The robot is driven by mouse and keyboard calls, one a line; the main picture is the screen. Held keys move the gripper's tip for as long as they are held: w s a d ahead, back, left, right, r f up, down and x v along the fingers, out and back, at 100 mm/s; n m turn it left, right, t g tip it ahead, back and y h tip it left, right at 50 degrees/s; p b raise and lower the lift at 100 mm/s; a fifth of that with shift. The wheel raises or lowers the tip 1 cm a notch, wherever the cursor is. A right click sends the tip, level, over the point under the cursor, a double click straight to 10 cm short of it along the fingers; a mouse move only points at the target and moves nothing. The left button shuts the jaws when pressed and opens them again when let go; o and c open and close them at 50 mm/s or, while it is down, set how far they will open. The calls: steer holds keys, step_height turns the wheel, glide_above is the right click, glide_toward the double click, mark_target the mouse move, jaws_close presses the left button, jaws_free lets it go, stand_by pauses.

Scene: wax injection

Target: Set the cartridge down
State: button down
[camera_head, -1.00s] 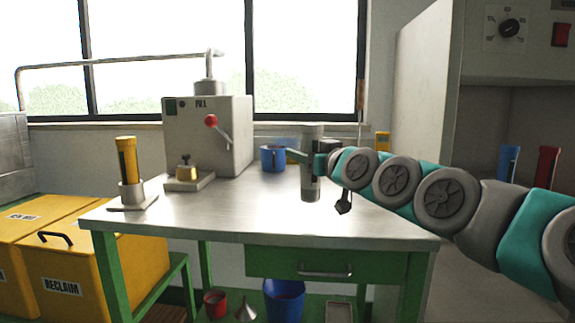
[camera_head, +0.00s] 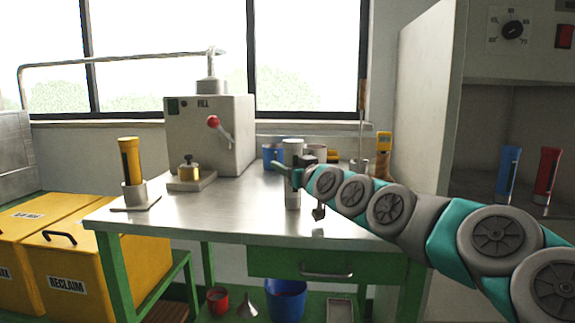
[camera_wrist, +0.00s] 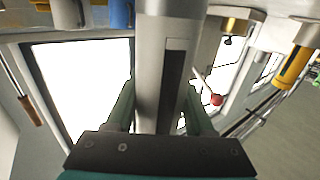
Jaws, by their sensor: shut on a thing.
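My gripper (camera_head: 291,174) is shut on a pale grey cylindrical cartridge (camera_head: 293,198), which stands upright over the middle of the steel bench top (camera_head: 235,207). In the wrist view the cartridge (camera_wrist: 153,40) runs between the two fingers and shows a dark lengthwise stripe. Its lower end shows below my gripper in the head view. I cannot tell whether that end touches the bench.
A wax machine (camera_head: 210,130) with a red-knobbed lever stands behind. A yellow cartridge (camera_head: 130,160) stands in a holder at left. A blue mug (camera_head: 271,157) and a white mug (camera_head: 317,153) sit at the back. Blue (camera_head: 508,172) and red (camera_head: 547,173) cartridges stand right.

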steer(key=shift+f, duration=0.15)
steer(key=shift+c, duration=1.4)
jaws_free()
steer(key=shift+s+r, duration=0.1)
steer(key=shift+r, duration=0.15)
steer(key=b+v, duration=0.2)
steer(key=v, duration=1)
steer(key=shift+f, duration=0.1)
